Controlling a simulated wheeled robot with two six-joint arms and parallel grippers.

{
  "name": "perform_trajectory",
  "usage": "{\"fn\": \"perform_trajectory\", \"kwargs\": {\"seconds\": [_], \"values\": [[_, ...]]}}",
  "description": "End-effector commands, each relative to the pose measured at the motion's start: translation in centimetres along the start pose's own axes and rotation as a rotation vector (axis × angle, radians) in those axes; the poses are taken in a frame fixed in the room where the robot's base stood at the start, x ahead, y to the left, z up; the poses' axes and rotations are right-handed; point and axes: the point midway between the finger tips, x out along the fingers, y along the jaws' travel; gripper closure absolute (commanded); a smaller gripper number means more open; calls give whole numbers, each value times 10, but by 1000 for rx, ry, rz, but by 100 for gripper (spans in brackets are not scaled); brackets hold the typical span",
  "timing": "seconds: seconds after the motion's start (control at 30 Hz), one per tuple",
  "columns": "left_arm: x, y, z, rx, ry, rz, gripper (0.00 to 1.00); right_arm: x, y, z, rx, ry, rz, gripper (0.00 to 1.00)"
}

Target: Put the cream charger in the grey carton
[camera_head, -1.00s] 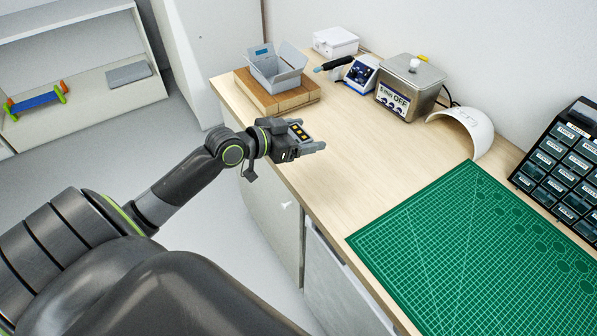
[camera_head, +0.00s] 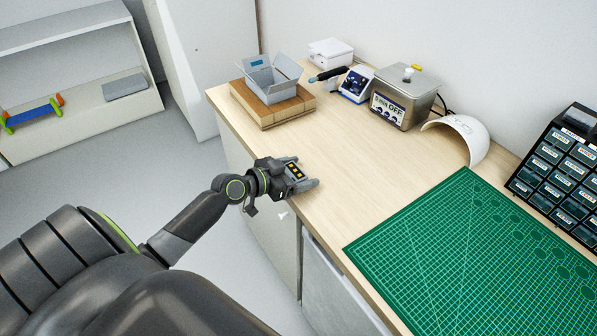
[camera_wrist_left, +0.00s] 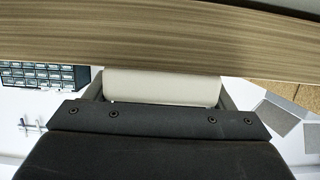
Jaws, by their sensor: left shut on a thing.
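The cream charger (camera_wrist_left: 162,87) shows in the left wrist view as a pale block between the fingers of my left gripper, which is shut on it. In the head view my left gripper (camera_head: 304,172) is over the bench's front edge, and I cannot make out the charger there. The grey carton (camera_head: 272,84) stands open with its flaps spread, at the back left of the bench, apart from my gripper. Its grey flaps (camera_wrist_left: 272,117) also show at the right of the left wrist view. My right gripper is not in view.
The carton stands on a wooden board (camera_head: 268,117). A white box (camera_head: 331,52), a blue-white device (camera_head: 357,84), a steel bath (camera_head: 404,100) and a white curved lamp (camera_head: 462,137) line the back. A green mat (camera_head: 460,260) lies right. Bare bench lies between gripper and carton.

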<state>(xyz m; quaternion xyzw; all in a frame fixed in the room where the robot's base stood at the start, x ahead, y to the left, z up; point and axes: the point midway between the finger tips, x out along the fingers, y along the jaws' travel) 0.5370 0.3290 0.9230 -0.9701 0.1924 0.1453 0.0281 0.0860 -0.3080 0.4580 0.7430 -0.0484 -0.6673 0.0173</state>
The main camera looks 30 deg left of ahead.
Motion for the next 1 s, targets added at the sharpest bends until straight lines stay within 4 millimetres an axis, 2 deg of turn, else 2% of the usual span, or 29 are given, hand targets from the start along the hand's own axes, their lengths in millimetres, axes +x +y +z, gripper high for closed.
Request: {"fn": "perform_trajectory", "kwargs": {"seconds": [0.17, 0.2, 0.33, 0.73, 0.87, 1.0], "values": [[1, 0, 4, 1, 1, 0, 49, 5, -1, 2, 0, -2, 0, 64], [1, 0, 2, 1, 0, 0, 20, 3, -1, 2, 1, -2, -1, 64], [1, 0, 2, 0, 0, 0, 3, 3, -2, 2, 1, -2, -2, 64], [-1, 0, -3, 0, 0, 0, 2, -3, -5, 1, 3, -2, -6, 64], [-20, -1, 2, 5, -3, -1, 2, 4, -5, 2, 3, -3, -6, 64], [-47, -1, 3, 6, -5, -1, 2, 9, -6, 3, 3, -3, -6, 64]]}}
